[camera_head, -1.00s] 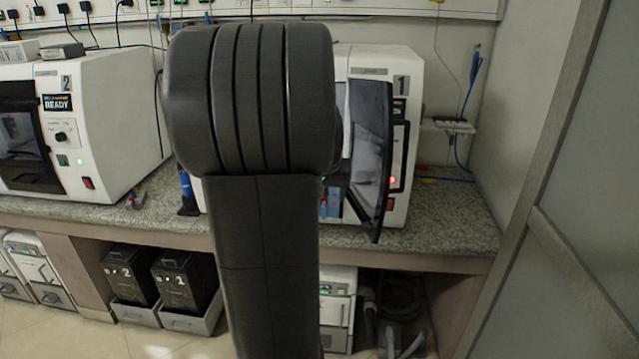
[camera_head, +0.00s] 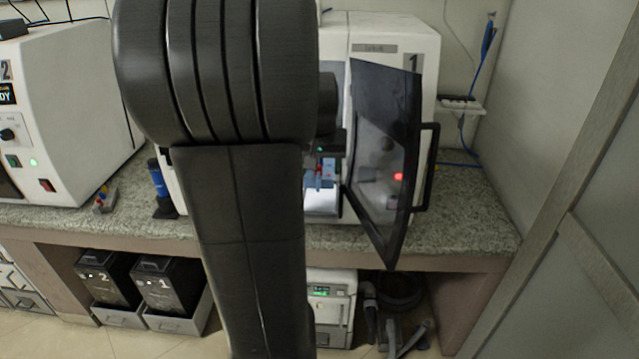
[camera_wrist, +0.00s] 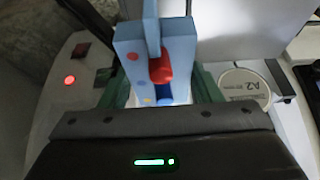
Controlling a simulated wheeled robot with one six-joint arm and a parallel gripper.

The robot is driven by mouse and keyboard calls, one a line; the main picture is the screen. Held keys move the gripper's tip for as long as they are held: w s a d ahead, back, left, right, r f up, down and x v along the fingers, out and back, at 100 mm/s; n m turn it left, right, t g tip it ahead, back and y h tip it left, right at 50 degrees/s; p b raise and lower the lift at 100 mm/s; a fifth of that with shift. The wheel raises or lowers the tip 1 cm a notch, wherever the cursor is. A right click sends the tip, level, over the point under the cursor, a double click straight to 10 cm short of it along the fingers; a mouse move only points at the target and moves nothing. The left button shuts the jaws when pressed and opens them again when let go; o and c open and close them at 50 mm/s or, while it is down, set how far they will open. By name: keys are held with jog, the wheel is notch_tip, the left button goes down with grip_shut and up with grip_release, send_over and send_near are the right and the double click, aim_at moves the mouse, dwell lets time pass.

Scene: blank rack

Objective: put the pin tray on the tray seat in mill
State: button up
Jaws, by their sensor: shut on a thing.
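The light-blue pin tray (camera_wrist: 133,72), with coloured dots and a red part at its middle, is gripped by my gripper (camera_wrist: 158,65) in the wrist view. In the head view, a small blue and red piece, which looks like the tray (camera_head: 328,170), shows at the opening of the mill (camera_head: 393,38) marked 1. My arm hides most of the gripper and the left part of that opening. The mill's dark door (camera_head: 378,160) stands open to the right. I cannot make out the tray seat.
A round white piece marked A2 (camera_wrist: 243,86) lies right of the tray. A red light (camera_wrist: 70,80) glows at left in the wrist view. Another mill (camera_head: 70,110) stands left on the granite bench (camera_head: 470,215). A blue and black bottle-like item (camera_head: 159,185) stands between them.

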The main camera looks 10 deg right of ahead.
notch_tip(320, 180, down, 5)
jog(key=shift+f, duration=0.1)
dwell(0.3)
jog(key=shift+f+b, duration=0.5)
jog(key=shift+f, duration=0.1)
jog(key=o, duration=1.1)
jog(key=shift+c, duration=0.2)
jog(key=shift+r+p, duration=0.5)
jog(key=shift+r, duration=0.1)
jog(key=v, duration=1.2)
